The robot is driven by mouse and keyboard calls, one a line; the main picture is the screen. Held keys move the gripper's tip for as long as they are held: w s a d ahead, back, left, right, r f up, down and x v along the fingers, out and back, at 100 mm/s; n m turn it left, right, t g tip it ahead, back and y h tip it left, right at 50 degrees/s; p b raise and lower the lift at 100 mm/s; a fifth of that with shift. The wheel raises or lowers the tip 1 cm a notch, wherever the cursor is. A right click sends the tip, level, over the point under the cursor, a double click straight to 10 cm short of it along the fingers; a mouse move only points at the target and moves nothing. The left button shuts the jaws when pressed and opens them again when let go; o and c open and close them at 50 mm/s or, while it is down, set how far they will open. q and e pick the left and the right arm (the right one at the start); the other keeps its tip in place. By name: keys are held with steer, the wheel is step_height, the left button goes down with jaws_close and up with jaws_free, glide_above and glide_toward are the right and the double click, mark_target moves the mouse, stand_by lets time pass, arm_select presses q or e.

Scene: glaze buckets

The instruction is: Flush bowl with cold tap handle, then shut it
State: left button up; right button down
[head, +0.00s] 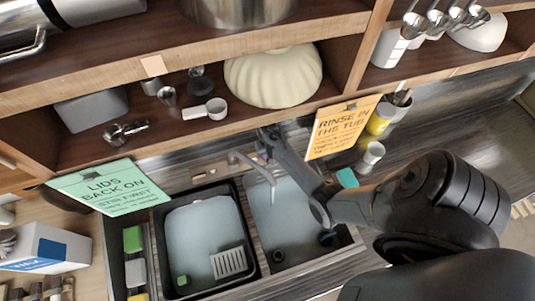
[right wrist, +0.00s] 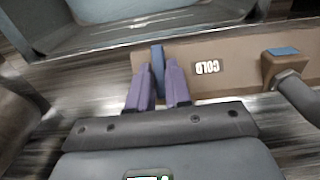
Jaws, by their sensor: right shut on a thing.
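My right gripper (head: 268,138) reaches in from the right to the wall behind the sink. In the right wrist view its two purple fingers (right wrist: 159,82) are shut on a narrow blue cold tap handle (right wrist: 158,62), left of an upside-down COLD label (right wrist: 207,67). A grey spout (head: 255,167) arches over the right bowl (head: 290,225), which looks pale inside. I cannot tell whether water runs from it. The left bowl (head: 205,235), dark-rimmed, holds pale liquid, a white slotted piece and a small green block. My left gripper is not in view.
A green sign (head: 108,187) and an orange sign (head: 342,127) hang by the sink. Shelves above hold a cream ribbed bowl (head: 273,77) and several cups. A white cup (head: 371,156) stands right of the sink, near my right arm. A blue-topped fitting (right wrist: 285,52) sits right of the label.

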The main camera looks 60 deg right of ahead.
steer(key=c, duration=1.1)
jaws_free()
steer(key=shift+c, duration=0.2)
steer(key=shift+r, duration=0.1)
step_height(320, 180, up, 11)
steer(key=shift+a+b, duration=0.15)
steer(key=shift+b, duration=0.15)
steer(key=shift+s+f, duration=0.1)
steer(key=shift+f, duration=0.1)
steer(key=s+a+f+n+g, duration=0.1)
steer(key=s+a+f, duration=0.15)
steer(key=s, duration=0.25)
steer(key=s+a+f+g, duration=0.1)
steer(key=s+f, duration=0.2)
steer(key=s, duration=0.3)
steer(key=s+a+r+n+h, duration=0.1)
steer(key=s+a+n, duration=0.25)
steer(key=a, duration=0.25)
steer(key=a+r+n+t+y+p, duration=0.1)
steer(key=a+r+n+t, duration=0.4)
steer(key=a+r, duration=1)
steer(key=a, duration=0.2)
steer(key=shift+s+a+r+n+y, duration=0.25)
steer(key=shift+a+n+y, duration=0.05)
steer(key=shift+a+n, duration=0.05)
